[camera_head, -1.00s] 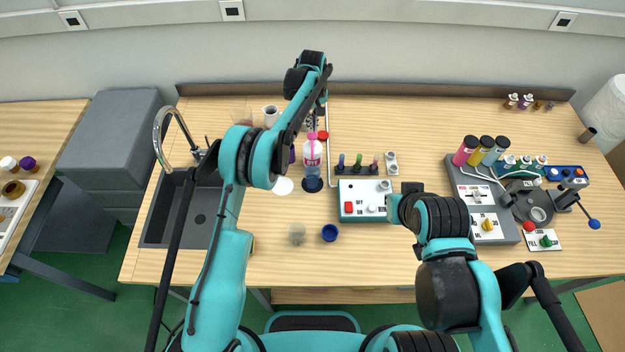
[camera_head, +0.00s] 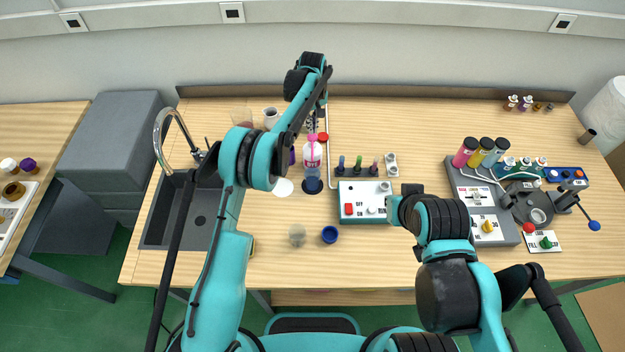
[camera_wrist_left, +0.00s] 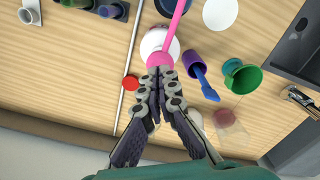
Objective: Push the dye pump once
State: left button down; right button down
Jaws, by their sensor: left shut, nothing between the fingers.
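The dye pump is a clear bottle with a pink pump head (camera_head: 312,138). The bottle (camera_head: 312,160) stands upright behind a dark blue round piece (camera_head: 312,185) on the table. In the left wrist view the pink head (camera_wrist_left: 160,60) and its long spout show over the white bottle top (camera_wrist_left: 153,42). My left gripper (camera_head: 312,126) points down from above at the pump head. Its fingers (camera_wrist_left: 160,74) are closed together with nothing between them, their tips at the pink head and apparently touching it. My right arm shows at the right, but its gripper cannot be made out.
A red cap (camera_wrist_left: 130,82), a purple cup (camera_wrist_left: 194,64) and a green cup (camera_wrist_left: 243,76) stand close around the bottle. A white control box (camera_head: 364,200) is to its right. A sink (camera_head: 185,210) lies left.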

pick_arm(q)
jog(key=shift+f, duration=0.25)
jog(key=shift+f+b, duration=1.3)
jog(key=shift+f, duration=0.15)
jog(key=shift+r+p, duration=0.6)
jog(key=shift+r, duration=1.05)
jog(key=shift+r, duration=0.15)
